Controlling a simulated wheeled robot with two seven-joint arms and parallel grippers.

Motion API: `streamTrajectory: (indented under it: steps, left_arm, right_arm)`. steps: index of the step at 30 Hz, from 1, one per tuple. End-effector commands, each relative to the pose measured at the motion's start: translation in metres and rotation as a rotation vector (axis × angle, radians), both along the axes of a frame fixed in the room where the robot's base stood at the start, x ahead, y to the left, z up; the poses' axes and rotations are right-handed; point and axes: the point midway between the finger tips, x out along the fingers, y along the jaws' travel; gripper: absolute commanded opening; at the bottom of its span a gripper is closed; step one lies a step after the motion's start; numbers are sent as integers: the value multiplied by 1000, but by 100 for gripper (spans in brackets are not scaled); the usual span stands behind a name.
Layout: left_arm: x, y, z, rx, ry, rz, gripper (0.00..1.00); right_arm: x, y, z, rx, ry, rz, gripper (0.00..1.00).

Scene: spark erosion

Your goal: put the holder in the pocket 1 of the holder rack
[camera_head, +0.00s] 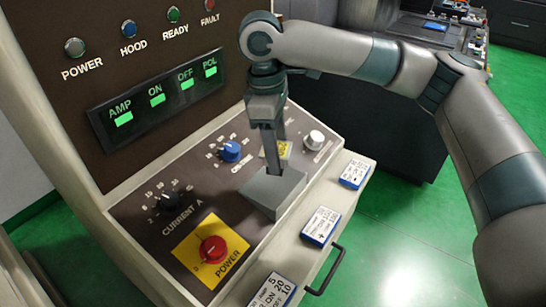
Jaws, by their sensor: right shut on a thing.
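My right gripper (271,162) points down in front of the control panel, with its fingers close together. They are shut on a plain grey block (274,192) at their lower end, which looks like the holder. The block hides part of the panel behind it; I cannot tell whether it touches the panel. No holder rack or pocket 1 can be clearly made out. My left gripper is not in view.
The sloping control panel (140,222) carries a black current knob (169,201), a blue knob (230,150), a white knob (314,139) and a red power knob (212,249). Blue-and-white cards (321,226) lie on the ledge above a black handle (328,272). Green floor is clear at right.

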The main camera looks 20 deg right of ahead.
Motion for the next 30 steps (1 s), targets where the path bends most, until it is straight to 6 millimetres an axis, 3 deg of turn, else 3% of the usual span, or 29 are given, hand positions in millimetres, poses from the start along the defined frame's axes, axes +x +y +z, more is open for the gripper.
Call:
streamTrajectory:
  steps: [5, 17, 30]
  left_arm:
    - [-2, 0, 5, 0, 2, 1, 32]
    - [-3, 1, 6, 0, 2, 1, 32]
    - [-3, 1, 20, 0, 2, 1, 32]
  right_arm:
    - [13, 4, -7, 0, -1, 0, 12]
    - [14, 4, -11, 0, -1, 0, 12]
    - [14, 4, -49, 0, -1, 1, 12]
